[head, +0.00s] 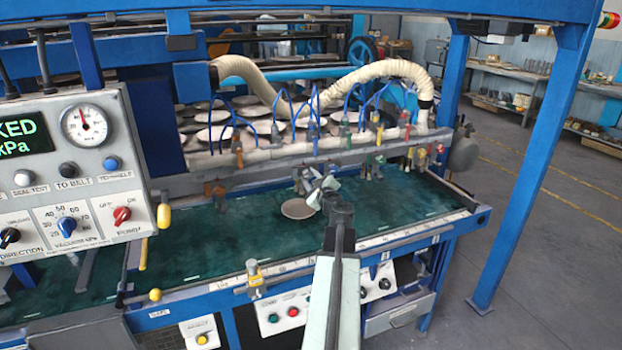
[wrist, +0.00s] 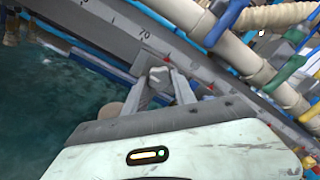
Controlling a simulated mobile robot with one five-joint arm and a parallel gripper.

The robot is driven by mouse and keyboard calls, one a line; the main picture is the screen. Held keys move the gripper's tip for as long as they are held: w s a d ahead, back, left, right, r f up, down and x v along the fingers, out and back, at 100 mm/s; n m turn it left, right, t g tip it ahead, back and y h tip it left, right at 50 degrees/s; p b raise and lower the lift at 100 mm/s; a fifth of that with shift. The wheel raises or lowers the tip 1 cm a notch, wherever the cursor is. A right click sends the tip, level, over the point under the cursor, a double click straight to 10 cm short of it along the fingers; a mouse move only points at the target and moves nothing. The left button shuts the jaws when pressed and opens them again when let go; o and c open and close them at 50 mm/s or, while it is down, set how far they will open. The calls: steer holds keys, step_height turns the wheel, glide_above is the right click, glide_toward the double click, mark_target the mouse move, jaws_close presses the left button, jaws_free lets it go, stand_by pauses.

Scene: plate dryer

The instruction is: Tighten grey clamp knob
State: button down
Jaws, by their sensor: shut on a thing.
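The grey clamp knob (wrist: 158,74) shows in the wrist view between my gripper's two fingers, in front of the grey scale rail (wrist: 130,38). My gripper (wrist: 161,88) is shut on the knob. In the head view my gripper (head: 325,190) reaches over the green belt to the row of clamps below the pipe. There my own wrist and fingers largely hide the knob, and its turn angle cannot be read.
A round beige plate (head: 298,209) lies on the green belt (head: 210,245), just left of my gripper. A pipe (head: 290,150) with coloured valves and blue hoses runs above. The control panel (head: 80,170) is at left. A blue post (head: 530,150) stands at right.

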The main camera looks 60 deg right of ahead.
stand_by(0.3)
steer(key=c, duration=1)
jaws_free()
steer(key=shift+c, duration=0.2)
steer(key=shift+s+a, duration=0.1)
steer(key=v, duration=0.7)
steer(key=shift+s+a, duration=0.2)
steer(key=shift+s, duration=0.05)
